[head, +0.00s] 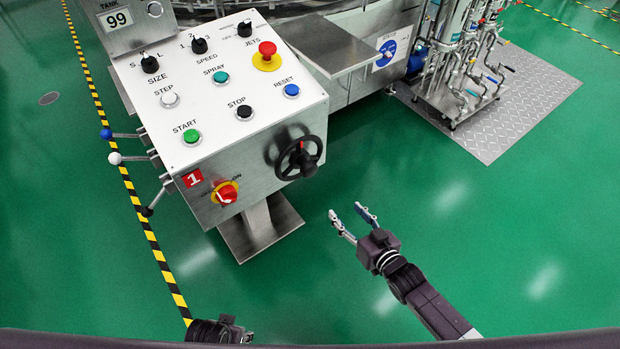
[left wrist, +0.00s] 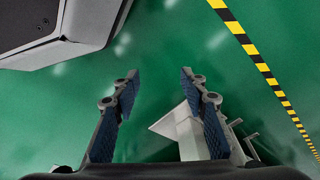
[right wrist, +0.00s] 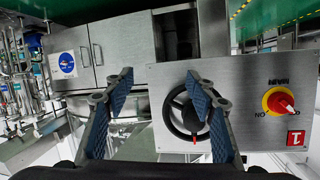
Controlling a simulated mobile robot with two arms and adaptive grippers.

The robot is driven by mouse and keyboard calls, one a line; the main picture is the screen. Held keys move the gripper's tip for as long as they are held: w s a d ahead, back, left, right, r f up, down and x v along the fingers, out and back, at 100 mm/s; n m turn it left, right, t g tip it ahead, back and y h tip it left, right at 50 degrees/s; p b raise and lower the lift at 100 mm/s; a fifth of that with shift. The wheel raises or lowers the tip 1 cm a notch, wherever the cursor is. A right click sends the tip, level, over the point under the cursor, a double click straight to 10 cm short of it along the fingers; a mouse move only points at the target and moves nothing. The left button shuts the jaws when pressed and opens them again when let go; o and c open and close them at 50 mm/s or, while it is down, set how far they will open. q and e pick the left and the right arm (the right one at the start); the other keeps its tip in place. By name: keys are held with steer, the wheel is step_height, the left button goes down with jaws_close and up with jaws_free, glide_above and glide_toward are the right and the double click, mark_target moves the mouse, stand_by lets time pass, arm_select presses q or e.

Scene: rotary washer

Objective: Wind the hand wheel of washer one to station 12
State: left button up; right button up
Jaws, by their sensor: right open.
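The black hand wheel (head: 300,158) is on the front face of the washer one control box (head: 250,165), marked with a red 1. My right gripper (head: 348,212) is open and empty, in front of the box and lower right of the wheel in the head view. In the right wrist view the wheel (right wrist: 178,117) shows partly behind the right-hand finger, and the fingers are apart from it. My left gripper (left wrist: 158,80) is open and empty above the floor in the left wrist view; only part of it shows at the head view's bottom edge.
A red and yellow rotary switch (head: 226,193) sits left of the wheel. Buttons and knobs cover the box top. Levers (head: 115,158) stick out on its left. A pipe rack (head: 470,70) stands back right. The green floor in front is clear.

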mark_target(312, 171)
steer(key=a+r+y+b, duration=0.1)
steer(key=a+r, duration=0.1)
steer(key=r, duration=0.1)
steer(key=w+a+r+t+y, duration=0.1)
steer(key=a+r, duration=0.1)
steer(key=r, duration=0.2)
steer(key=w+a+r+n+y+b, duration=0.1)
steer(key=a+r+y, duration=0.1)
steer(key=r, duration=0.1)
steer(key=shift+w+a+r+t+b, duration=0.2)
steer(key=shift+a+r+t+b, duration=0.05)
steer(key=shift+a+t+b, duration=0.1)
steer(key=b+x, duration=0.1)
steer(key=x, duration=0.5)
steer(key=shift+w+a, duration=0.3)
steer(key=shift+w, duration=0.2)
arm_select(q)
steer(key=w+r, duration=0.3)
steer(key=r, duration=0.5)
steer(key=shift+w+d+t, duration=0.2)
steer(key=shift+w+t, duration=0.1)
steer(key=shift+t, duration=0.1)
arm_select(e)
jaws_close()
